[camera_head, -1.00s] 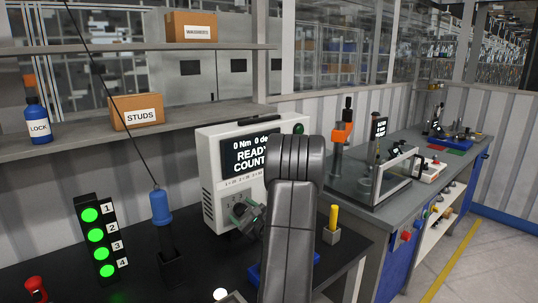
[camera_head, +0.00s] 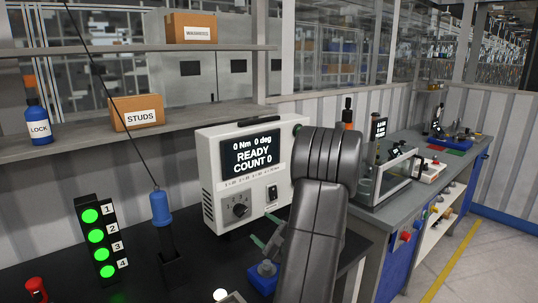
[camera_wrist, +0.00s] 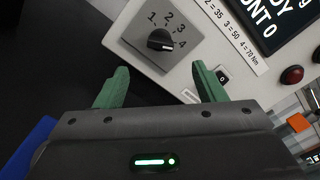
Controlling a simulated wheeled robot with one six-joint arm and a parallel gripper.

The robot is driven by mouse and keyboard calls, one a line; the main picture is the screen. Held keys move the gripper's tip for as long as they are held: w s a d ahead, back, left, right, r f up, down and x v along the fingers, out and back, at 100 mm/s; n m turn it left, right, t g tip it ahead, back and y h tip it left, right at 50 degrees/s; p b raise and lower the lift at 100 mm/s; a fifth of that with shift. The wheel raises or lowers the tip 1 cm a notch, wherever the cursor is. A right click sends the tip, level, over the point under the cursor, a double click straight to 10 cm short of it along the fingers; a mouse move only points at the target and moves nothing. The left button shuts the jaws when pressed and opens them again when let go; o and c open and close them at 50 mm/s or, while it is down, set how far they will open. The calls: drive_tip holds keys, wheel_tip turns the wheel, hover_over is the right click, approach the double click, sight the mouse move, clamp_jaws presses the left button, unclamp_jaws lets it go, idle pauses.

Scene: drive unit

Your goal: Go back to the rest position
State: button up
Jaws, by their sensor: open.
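My gripper (camera_head: 267,246) is open, with its two green fingers apart and nothing between them. In the wrist view my gripper (camera_wrist: 160,70) points at the front of the white controller box (camera_head: 212,165). The dial (camera_head: 240,210) is black, and it also shows in the wrist view (camera_wrist: 160,40) beyond the fingertips, with positions 1 to 4 around it. The fingers appear clear of the dial. The screen (camera_head: 250,157) reads 0 Nm, 0 deg, READY, COUNT 0.
A four-light green panel (camera_head: 96,238), a blue-topped hanging tool (camera_head: 161,208) and a red button (camera_head: 36,287) are on the left of the dark bench. A blue object (camera_head: 264,278) lies below my gripper. My arm hides part of the bench's right side.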

drive_tip(key=s+a+f+n+g+b, duration=0.1)
drive_tip(key=s+a+n+g, duration=0.25)
drive_tip(key=s, duration=0.55)
drive_tip(key=s+a+f+n+g+b, duration=0.1)
drive_tip(key=s+a+n+g+b, duration=0.2)
drive_tip(key=s, duration=0.5)
drive_tip(key=s+f+n+g+h, duration=0.1)
drive_tip(key=s+f+n+g, duration=0.1)
drive_tip(key=s, duration=0.5)
drive_tip(key=s+d+f+n+g+h+b, duration=0.1)
drive_tip(key=s+f+n+g+h, duration=0.1)
drive_tip(key=s, duration=0.5)
drive_tip(key=shift+s+d+f+n+g+h, duration=0.3)
drive_tip(key=shift+s+f+n+g, duration=0.1)
drive_tip(key=shift+f, duration=0.15)
drive_tip(key=shift+r, duration=0.1)
